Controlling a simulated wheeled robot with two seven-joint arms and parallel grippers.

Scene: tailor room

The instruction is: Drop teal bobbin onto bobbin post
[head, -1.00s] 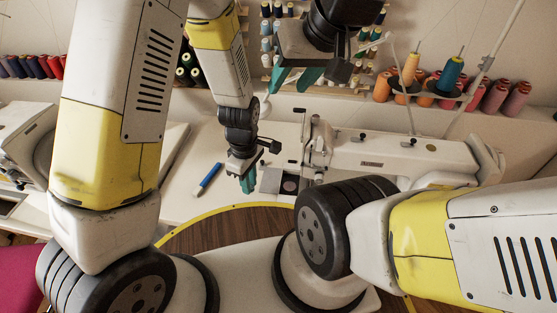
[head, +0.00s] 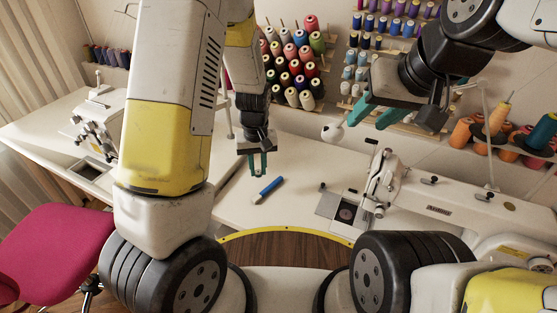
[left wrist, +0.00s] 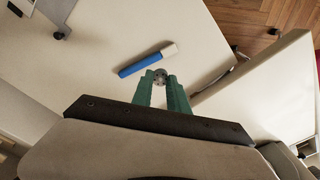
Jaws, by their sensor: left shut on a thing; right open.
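My left gripper (head: 258,173) hangs over the white table near the blue pen, left of the sewing machine (head: 440,205). In the left wrist view its teal fingers (left wrist: 161,84) are shut on a small round bobbin (left wrist: 160,76). The bobbin looks grey with holes in its face; I cannot make out teal on it. In the head view it is too small to tell. My right gripper (head: 377,114) is open and empty, raised in front of the thread rack. I cannot pick out the bobbin post for certain.
A blue pen with a pale end (head: 266,190) lies on the white table (head: 290,165); it also shows in the left wrist view (left wrist: 146,61). Thread spools (head: 295,60) fill wall racks. Another machine (head: 98,130) and a magenta chair (head: 55,240) are at left.

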